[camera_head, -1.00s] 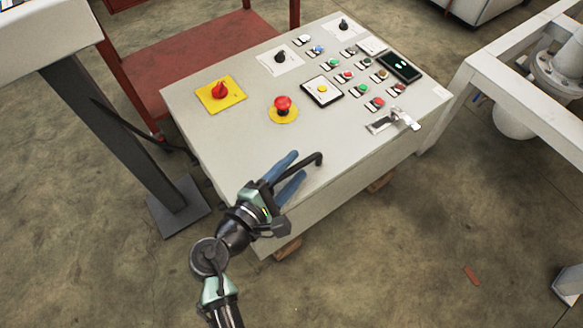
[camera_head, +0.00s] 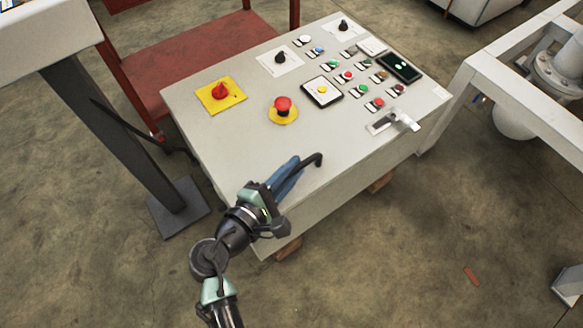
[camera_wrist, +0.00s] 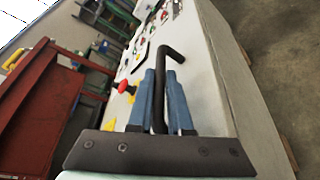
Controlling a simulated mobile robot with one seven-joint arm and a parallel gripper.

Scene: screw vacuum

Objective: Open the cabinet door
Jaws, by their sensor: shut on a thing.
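The cabinet door (camera_head: 240,130) is the pale grey panel that carries the buttons and switches, and it appears shut. A black bent handle (camera_head: 318,158) stands out from its lower part. My gripper (camera_head: 290,172) is at this handle with its blue fingers closed together. In the wrist view the gripper (camera_wrist: 160,85) has one finger on each side of the handle's black bar (camera_wrist: 170,52), shut on it. A metal latch (camera_head: 400,120) sits at the right edge of the panel. Part of the handle is hidden behind the fingers in the head view.
A red emergency button (camera_head: 283,104) and a red switch on a yellow plate (camera_head: 220,92) stand out from the panel. A dark post (camera_head: 120,140) and red frame (camera_head: 190,55) are at left. A white machine frame (camera_head: 490,80) is at right.

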